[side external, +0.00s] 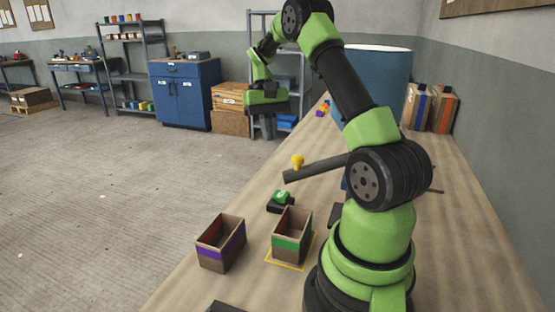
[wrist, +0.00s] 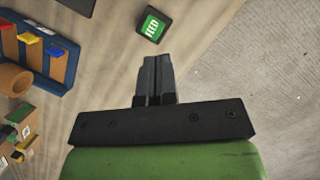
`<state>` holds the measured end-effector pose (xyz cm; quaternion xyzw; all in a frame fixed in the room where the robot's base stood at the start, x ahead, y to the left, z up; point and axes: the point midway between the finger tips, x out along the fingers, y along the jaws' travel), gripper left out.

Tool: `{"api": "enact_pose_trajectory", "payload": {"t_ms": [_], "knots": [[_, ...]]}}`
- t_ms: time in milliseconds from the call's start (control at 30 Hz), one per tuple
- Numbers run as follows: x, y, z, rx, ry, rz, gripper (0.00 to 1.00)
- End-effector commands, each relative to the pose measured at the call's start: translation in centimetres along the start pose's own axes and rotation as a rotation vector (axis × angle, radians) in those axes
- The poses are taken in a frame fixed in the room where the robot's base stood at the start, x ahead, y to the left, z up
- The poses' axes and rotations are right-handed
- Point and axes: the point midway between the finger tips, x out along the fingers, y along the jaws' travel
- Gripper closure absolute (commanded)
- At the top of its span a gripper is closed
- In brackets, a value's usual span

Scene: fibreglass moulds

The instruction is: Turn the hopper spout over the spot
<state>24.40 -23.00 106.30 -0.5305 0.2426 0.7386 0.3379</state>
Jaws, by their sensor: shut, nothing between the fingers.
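The hopper is a big blue drum (side external: 377,85) at the back right, partly hidden by my arm. Its dark grey spout (side external: 318,169) points left, with a yellow knob (side external: 298,161) near its free end. A yellow outlined spot (side external: 286,267) lies on the table under a green-banded bin (side external: 291,242); the spout end is beyond that bin, not above it. A green-topped button (side external: 281,197) sits between them and also shows in the wrist view (wrist: 153,25). My gripper (wrist: 158,62) is shut and empty, high and left of the spout, apart from everything.
A purple-banded bin (side external: 221,245) stands left of the green-banded one. A blue rack (wrist: 42,78) with coloured pieces shows at the left of the wrist view. Cartons (side external: 430,110) stand at the back right. The air between my gripper and the spout looks clear.

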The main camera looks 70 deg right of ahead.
Motion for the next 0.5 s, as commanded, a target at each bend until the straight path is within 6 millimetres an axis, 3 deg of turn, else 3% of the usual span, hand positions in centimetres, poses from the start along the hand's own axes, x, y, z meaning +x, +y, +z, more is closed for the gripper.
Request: {"api": "enact_pose_trajectory", "payload": {"t_ms": [200, 500], "knots": [[4.6, 0.0, 0.1, 0.000, -0.008, 0.000, 1.00], [5.9, 0.0, 2.8, -0.001, -0.001, 0.001, 1.00]]}}
